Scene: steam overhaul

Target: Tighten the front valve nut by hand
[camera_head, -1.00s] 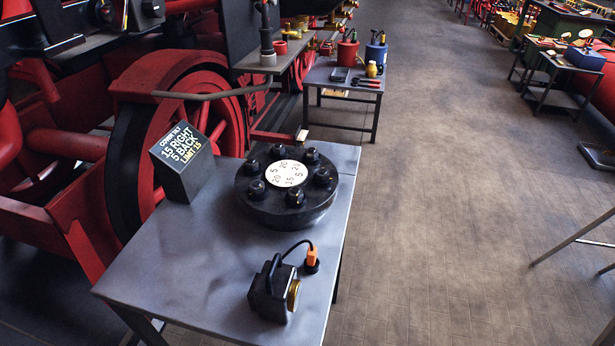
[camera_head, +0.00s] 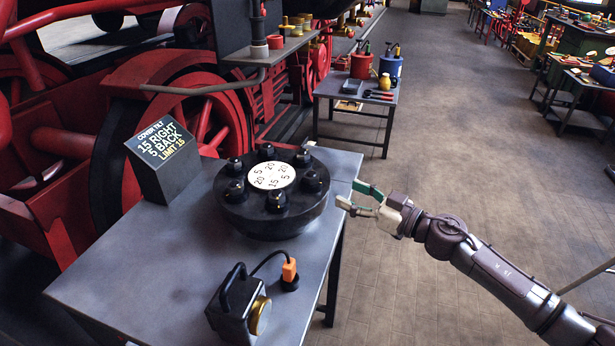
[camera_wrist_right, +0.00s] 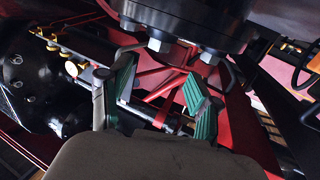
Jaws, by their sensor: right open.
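A round black cover (camera_head: 240,217) lies on the grey table, with several black nuts around a white numbered disc (camera_head: 270,175). The nut nearest me (camera_head: 276,201) is on its front side; I cannot tell which nut the task calls the front valve nut. My right gripper (camera_head: 352,195) is open and empty, just right of the cover and apart from it, near the table's right edge. In the right wrist view its green-padded fingers (camera_wrist_right: 162,88) are spread below a dark flange (camera_wrist_right: 190,18). Silver hex heads (camera_wrist_right: 158,43) show under that flange. My left gripper is out of view.
A sign block (camera_head: 165,160) reading "COVER TILT 15 RIGHT 5 BACK LIMIT 15" stands left of the cover. A black lamp (camera_head: 232,308) with an orange plug (camera_head: 290,270) is in front. Red locomotive wheels stand at left. The floor at right is mostly open.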

